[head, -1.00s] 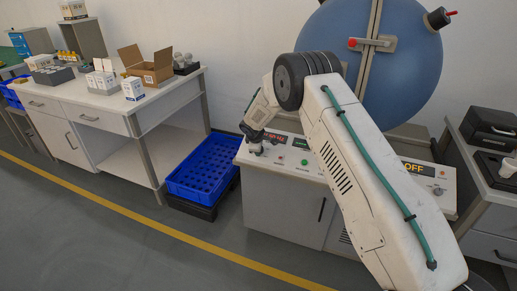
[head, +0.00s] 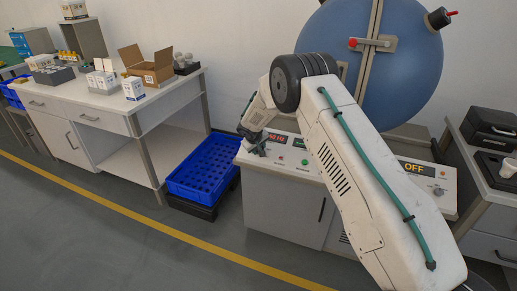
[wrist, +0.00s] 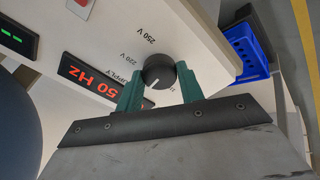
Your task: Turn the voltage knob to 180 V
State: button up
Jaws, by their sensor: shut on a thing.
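The voltage knob (wrist: 159,70) is a round dark knob on the white panel (wrist: 120,40). In the wrist view the two green fingers of my gripper (wrist: 159,84) are on either side of it, shut on it. A white pointer line on the knob points down and slightly left in that view, toward the gripper's body. "250 V" and "220 V" labels show beside the knob; another small mark is partly hidden near the right finger. No 180 V label is readable. In the head view my gripper (head: 254,146) is at the panel's left end, and the knob is hidden.
A red "50 Hz" supply display (wrist: 88,76) and a red button (wrist: 80,4) lie near the knob. A blue crate (head: 203,167) stands left of the console. An "OFF" display (head: 414,168) is at right. A large blue sphere (head: 370,60) rises behind.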

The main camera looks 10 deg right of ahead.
jog(key=shift+m, duration=0.4)
jog(key=o, duration=1)
jog(key=v, duration=0.8)
jog(key=shift+f, duration=0.1)
